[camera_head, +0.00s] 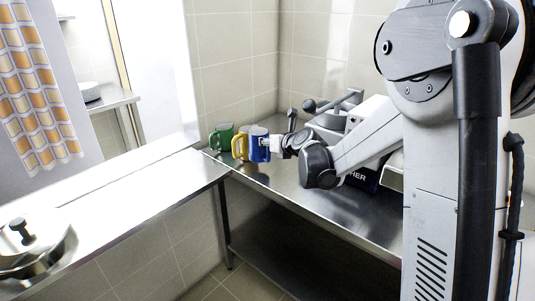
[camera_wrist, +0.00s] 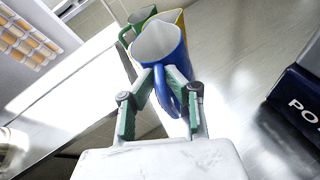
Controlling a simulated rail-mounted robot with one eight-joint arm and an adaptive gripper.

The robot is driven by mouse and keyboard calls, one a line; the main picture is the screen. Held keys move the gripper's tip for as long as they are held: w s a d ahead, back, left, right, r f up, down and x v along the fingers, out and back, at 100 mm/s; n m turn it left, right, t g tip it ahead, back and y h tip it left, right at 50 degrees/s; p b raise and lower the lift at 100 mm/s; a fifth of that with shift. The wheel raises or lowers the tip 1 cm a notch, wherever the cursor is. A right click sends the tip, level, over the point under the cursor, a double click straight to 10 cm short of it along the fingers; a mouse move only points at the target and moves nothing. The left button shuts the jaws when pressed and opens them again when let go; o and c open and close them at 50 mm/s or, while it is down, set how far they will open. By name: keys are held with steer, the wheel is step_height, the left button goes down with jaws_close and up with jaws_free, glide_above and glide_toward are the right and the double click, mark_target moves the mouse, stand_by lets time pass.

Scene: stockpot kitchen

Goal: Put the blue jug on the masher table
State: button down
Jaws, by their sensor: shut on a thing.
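The blue jug (camera_head: 259,144) is in the head view, at the far left end of the steel table (camera_head: 285,190) along the back wall. It also shows in the wrist view (camera_wrist: 162,48), seen from above with its white inside open to the camera. My gripper (camera_head: 272,145) reaches it from the right. In the wrist view my gripper (camera_wrist: 162,84) is shut on the jug's blue handle, with a green-padded finger on each side. The jug looks upright. I cannot tell whether its base touches the table. No masher can be made out clearly.
A yellow jug (camera_head: 240,147) and a green jug (camera_head: 221,137) stand close beside the blue one, to its left. A dark blue box with white letters (camera_wrist: 302,100) lies to the right. A steel counter (camera_head: 130,200) with a lidded pot (camera_head: 28,250) runs along the left.

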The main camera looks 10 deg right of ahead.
mark_target(264, 151)
steer(key=shift+w+d+f+b, duration=0.15)
steer(key=shift+f, duration=1)
steer(key=shift+w+d+f+b, duration=0.1)
steer(key=shift+w+f+b, duration=0.05)
steer(key=shift+f, duration=1.05)
steer(key=shift+f, duration=0.1)
steer(key=c, duration=1.7)
jaws_free()
steer(key=shift+c, duration=0.2)
